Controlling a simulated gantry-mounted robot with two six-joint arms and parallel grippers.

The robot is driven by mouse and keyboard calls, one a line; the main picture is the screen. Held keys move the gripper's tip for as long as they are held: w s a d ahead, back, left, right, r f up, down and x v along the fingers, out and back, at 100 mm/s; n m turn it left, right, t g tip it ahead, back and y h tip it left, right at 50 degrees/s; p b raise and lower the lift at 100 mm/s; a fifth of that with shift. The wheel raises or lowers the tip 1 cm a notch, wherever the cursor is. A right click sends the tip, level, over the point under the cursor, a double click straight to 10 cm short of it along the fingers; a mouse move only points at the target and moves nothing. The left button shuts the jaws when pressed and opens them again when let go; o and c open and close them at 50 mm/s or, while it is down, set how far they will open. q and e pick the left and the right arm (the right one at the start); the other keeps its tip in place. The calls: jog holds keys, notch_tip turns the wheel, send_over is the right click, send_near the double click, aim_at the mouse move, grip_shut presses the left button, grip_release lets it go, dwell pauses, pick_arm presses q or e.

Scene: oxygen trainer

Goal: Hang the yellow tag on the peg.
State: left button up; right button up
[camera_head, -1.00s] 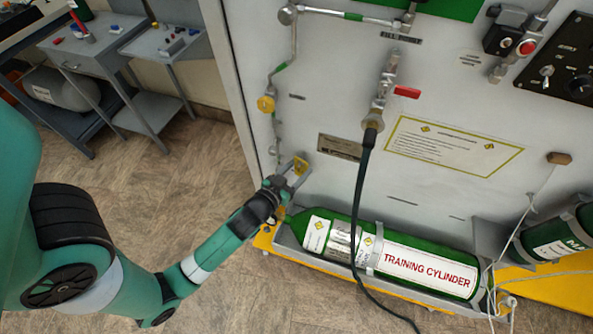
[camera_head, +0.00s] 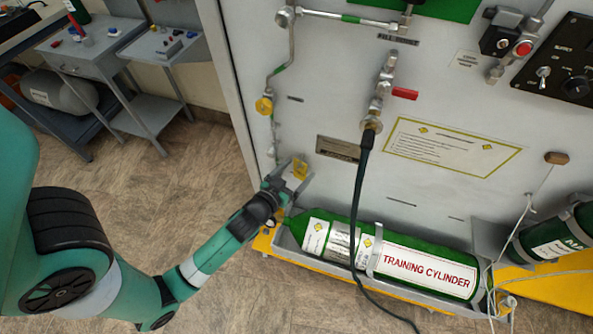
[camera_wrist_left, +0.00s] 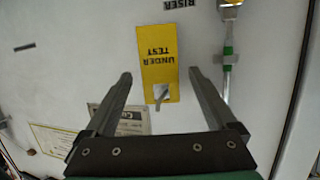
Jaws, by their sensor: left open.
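The yellow tag (camera_wrist_left: 158,58), marked UNDER TEST, is against the pale panel. In the left wrist view it appears upside down. A small grey peg (camera_wrist_left: 160,95) shows at the hole in the tag, and the tag appears to hang on it. My left gripper (camera_head: 292,178) is open, with one finger on each side of the tag and clear gaps to it in the wrist view. The tag also shows between the fingers in the head view (camera_head: 300,168). My right gripper is not in view.
A green training cylinder (camera_head: 400,262) lies in a tray below and to the right. A black hose (camera_head: 357,225) hangs to the right of the gripper. A yellow fitting on a pipe (camera_head: 264,106) is above. Open floor lies to the left.

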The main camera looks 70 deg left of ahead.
pick_arm(q)
jog(key=shift+s+d+r, duration=0.15)
jog(key=shift+s+d, duration=0.05)
jog(key=shift+s, duration=0.05)
jog(key=v, duration=1.1)
